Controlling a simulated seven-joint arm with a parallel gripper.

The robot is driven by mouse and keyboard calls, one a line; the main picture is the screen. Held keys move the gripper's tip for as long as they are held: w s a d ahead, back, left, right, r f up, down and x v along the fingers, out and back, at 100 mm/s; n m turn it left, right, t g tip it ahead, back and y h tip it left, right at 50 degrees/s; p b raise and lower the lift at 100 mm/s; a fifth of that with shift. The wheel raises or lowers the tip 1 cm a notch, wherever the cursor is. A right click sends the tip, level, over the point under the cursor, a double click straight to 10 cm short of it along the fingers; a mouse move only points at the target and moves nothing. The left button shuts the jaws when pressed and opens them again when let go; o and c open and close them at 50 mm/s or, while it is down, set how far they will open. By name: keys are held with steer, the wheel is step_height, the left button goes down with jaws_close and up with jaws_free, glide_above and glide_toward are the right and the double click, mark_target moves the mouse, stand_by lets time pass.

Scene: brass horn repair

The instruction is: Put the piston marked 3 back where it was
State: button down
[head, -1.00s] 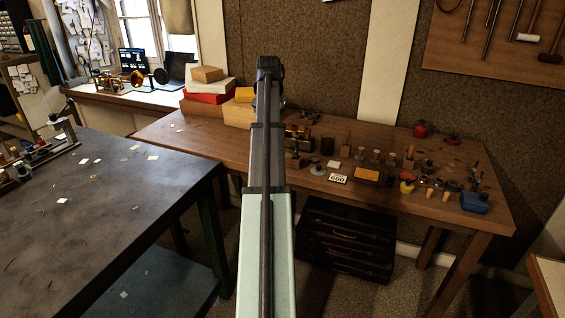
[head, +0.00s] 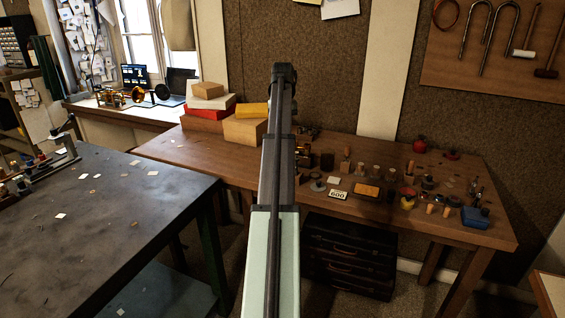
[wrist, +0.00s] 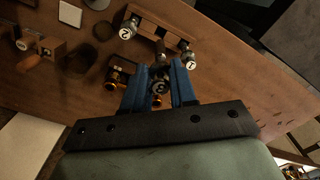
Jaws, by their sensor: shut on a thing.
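My gripper (wrist: 159,72) shows in the wrist view with two blue fingers closed on the piston marked 3 (wrist: 158,87), whose numbered cap faces the camera. Its lower end is hidden, so I cannot tell how high it is held. Just beyond the fingertips is a wooden rack (wrist: 160,32). The piston marked 2 (wrist: 128,31) is at its left end and the piston marked 1 (wrist: 190,63) at its right end, with a gap between. A dark part with brass fittings (wrist: 120,74) lies left of and partly behind the fingers. In the head view my arm hides the gripper.
The wooden bench (head: 210,157) also holds stacked boxes (head: 208,102), a card marked 600 (head: 338,194), a blue container (head: 475,217) and several small corked items. A dark metal table (head: 110,230) stands at left. Bare bench shows right of the rack in the wrist view.

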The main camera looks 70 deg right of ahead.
steer(key=shift+f, duration=4.3)
steer(key=shift+f, duration=0.1)
steer(key=c, duration=0.9)
jaws_free()
step_height(320, 180, up, 12)
steer(key=shift+r, duration=0.15)
